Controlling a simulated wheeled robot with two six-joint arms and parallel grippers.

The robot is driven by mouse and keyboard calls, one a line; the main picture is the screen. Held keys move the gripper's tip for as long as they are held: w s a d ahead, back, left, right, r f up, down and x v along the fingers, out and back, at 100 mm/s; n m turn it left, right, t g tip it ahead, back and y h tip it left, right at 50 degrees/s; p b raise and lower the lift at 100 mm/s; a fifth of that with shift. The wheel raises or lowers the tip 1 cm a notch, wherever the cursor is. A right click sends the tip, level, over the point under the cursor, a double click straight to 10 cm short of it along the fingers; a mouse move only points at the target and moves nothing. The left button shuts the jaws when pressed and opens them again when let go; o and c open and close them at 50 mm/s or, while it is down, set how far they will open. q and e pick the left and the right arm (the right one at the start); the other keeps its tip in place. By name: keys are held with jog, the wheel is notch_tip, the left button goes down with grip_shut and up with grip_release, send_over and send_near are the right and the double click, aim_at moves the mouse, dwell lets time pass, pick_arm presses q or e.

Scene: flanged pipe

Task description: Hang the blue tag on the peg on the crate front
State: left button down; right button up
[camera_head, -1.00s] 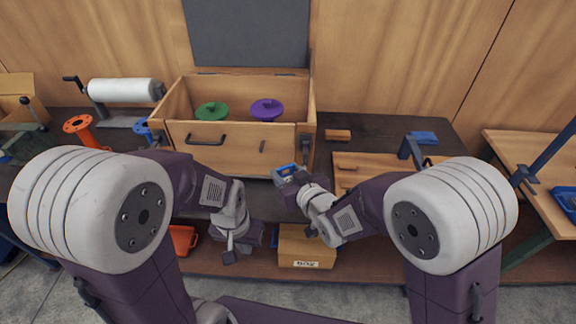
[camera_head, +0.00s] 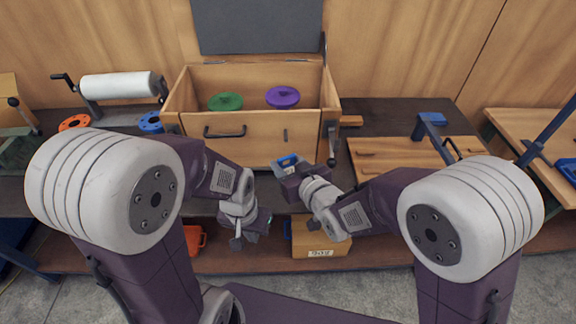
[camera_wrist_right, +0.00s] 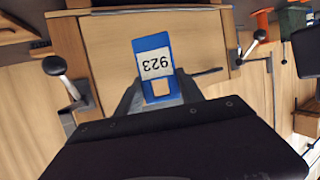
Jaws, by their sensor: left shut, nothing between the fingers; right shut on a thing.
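The blue tag (camera_head: 287,161) with a white label is in my right gripper (camera_head: 290,171), in front of the wooden crate's lower front. In the right wrist view the tag (camera_wrist_right: 151,45) points away from the fingers, its label reading 923 upside down. A square opening shows at its gripped end. The crate (camera_head: 240,150) has a short dark peg (camera_head: 285,135) on its front, right of the black handle (camera_head: 224,132). The tag appears just below the peg, apart from it. My left gripper (camera_head: 249,233) is shut and empty, low in front of the bench.
A green disc (camera_head: 226,102) and a purple disc (camera_head: 283,97) lie in the open crate. A latch (camera_head: 331,145) is at its right front corner.

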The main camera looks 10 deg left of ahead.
aim_at(287, 136)
jog(key=shift+w+a, duration=0.15)
jog(key=shift+w, duration=0.9)
jog(key=shift+w+a+p, duration=0.25)
jog(key=shift+w+p, duration=0.15)
jog(key=shift+w, duration=0.35)
jog(key=shift+w+a+f+p, duration=0.1)
jog(key=shift+w+a+p, duration=0.2)
jog(key=shift+w, duration=0.6)
jog(key=shift+w+a+f+p, duration=0.1)
jog(key=shift+w+a+p, duration=0.2)
jog(key=shift+w, duration=0.6)
jog(key=shift+w+a+p, duration=0.15)
jog(key=shift+w+p, duration=0.2)
jog(key=shift+w, duration=0.55)
jog(key=shift+w+a+f, duration=0.1)
jog(key=shift+w+f, duration=0.1)
jog(key=shift+w, duration=0.2)
jog(key=shift+r, duration=0.1)
jog(key=shift+r, duration=0.1)
jog(key=o, duration=1.4)
jog(key=shift+a+r, duration=0.1)
jog(key=shift+r, duration=0.05)
jog(key=shift+w, duration=0.1)
